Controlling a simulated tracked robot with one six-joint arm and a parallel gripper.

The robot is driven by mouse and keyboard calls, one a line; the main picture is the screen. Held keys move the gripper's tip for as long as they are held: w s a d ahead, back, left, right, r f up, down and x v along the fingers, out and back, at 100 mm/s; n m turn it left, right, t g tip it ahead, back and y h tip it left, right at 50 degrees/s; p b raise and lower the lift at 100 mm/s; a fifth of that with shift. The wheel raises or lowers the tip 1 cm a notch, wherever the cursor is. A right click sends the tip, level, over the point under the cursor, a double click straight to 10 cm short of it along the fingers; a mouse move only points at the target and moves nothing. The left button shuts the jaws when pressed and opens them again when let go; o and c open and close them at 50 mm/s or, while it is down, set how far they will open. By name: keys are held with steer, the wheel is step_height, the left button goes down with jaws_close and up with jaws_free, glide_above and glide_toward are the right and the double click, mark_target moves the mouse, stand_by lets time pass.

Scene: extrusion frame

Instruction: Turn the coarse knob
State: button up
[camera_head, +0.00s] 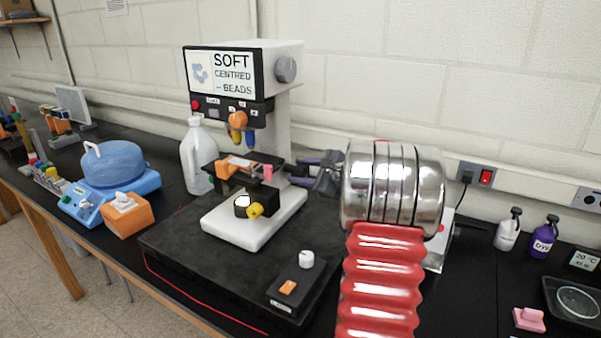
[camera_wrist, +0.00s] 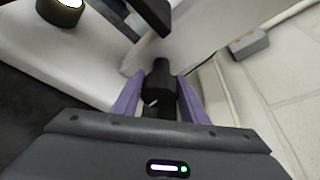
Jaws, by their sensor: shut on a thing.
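The microscope (camera_head: 243,85) with a lettered screen and a white base stands on a dark mat. My gripper (camera_head: 300,170) reaches in from the right, at the right side of the microscope behind the stage. In the wrist view, my gripper's purple fingers (camera_wrist: 158,95) are shut on a black knob (camera_wrist: 160,72), one finger on each side. The knob stands out from the pale microscope body; this appears to be the coarse knob. In the head view I cannot make the knob out clearly.
A white jug (camera_head: 198,158) stands close behind the microscope at left. A blue-lidded device (camera_head: 114,165) and an orange box (camera_head: 128,214) are further left. A white knob unit (camera_head: 306,260) sits at the mat's front. Bottles (camera_head: 543,237) and a dish (camera_head: 577,302) are at right.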

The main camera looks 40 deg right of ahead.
steer(key=shift+f+m+g+y, duration=0.1)
steer(key=shift+m+g+y, duration=0.2)
steer(key=shift+m+y, duration=0.35)
steer(key=o, duration=1)
steer(key=shift+s, duration=0.15)
steer(key=v, duration=1.3)
steer(key=shift+s, duration=0.25)
steer(key=shift+a, duration=0.1)
stand_by(0.4)
